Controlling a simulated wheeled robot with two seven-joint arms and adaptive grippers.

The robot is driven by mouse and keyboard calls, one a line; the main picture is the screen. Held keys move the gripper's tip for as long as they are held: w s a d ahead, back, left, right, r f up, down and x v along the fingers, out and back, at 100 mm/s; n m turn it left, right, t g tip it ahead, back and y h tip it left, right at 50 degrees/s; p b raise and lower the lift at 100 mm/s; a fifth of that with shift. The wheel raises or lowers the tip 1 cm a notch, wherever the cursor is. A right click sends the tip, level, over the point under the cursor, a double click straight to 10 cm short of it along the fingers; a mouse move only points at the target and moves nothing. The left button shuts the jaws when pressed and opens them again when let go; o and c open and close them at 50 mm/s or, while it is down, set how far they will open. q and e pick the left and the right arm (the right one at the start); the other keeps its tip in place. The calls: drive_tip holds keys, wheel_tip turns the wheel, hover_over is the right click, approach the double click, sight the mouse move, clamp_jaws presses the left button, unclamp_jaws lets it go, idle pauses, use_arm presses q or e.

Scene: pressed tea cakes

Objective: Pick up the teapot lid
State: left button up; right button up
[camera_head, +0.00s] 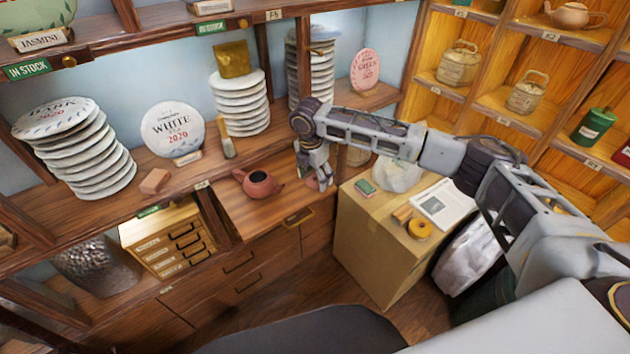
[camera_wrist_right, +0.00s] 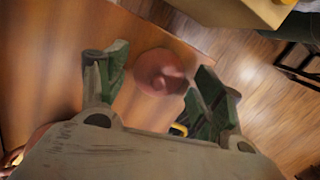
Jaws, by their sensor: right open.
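The teapot lid (camera_wrist_right: 158,74) is a round reddish-brown disc with a knob, seen in the right wrist view between and just beyond the fingers of my right gripper (camera_wrist_right: 150,88). It lies on the brown wooden surface. In the head view my right gripper (camera_head: 318,178) points down over the pull-out wooden board, and a bit of reddish lid shows behind its fingers. The right gripper is open and holds nothing. A reddish-brown teapot (camera_head: 260,187) stands on the board to the left of the gripper, its top opening dark and uncovered. My left gripper is not in view.
A cardboard box (camera_head: 380,250) stands right of the board, bearing a tablet-like device (camera_head: 443,203), an orange tape roll (camera_head: 419,229) and a pale bag (camera_head: 398,175). Stacked tea cakes (camera_head: 75,148) line the shelf behind. The board's front left is clear.

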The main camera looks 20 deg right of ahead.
drive_tip(key=shift+f, duration=0.2)
idle(0.3)
drive_tip(key=c, duration=0.9)
drive_tip(key=shift+s, duration=0.15)
drive_tip(key=shift+c, duration=0.9)
drive_tip(key=shift+f, duration=0.1)
